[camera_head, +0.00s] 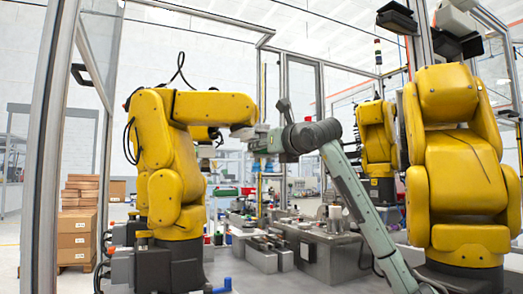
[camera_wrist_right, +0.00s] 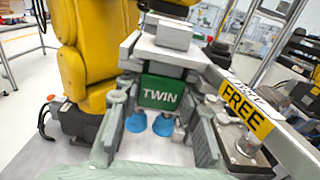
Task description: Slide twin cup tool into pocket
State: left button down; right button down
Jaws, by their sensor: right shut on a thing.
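The twin cup tool (camera_wrist_right: 160,93) is a green block marked TWIN with two blue suction cups below it, seen in the right wrist view. My right gripper (camera_wrist_right: 160,108) is shut on it, with one grey finger on each side. Grey blocks sit right above the tool, close to a yellow arm. My left gripper is out of view.
The left yellow arm (camera_head: 165,150) stands close to my gripper. Another large yellow arm (camera_head: 455,150) stands at the right. A grey fixture bench (camera_head: 330,255) lies below. Boxes (camera_head: 78,230) are stacked at the far left, behind a metal frame post (camera_head: 50,130).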

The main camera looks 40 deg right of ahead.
jog(key=shift+s, duration=0.2)
dwell(0.4)
jog(key=r+b+v, duration=0.1)
jog(key=r+v, duration=0.1)
jog(key=v, duration=1.7)
jog(key=shift+s, duration=0.35)
dwell(0.3)
jog(key=shift+w+r+b, duration=0.1)
jog(key=shift+b, duration=0.2)
jog(key=f+x, duration=0.2)
jog(key=x, duration=1)
jog(key=shift+b, duration=0.3)
jog(key=shift+a, duration=0.1)
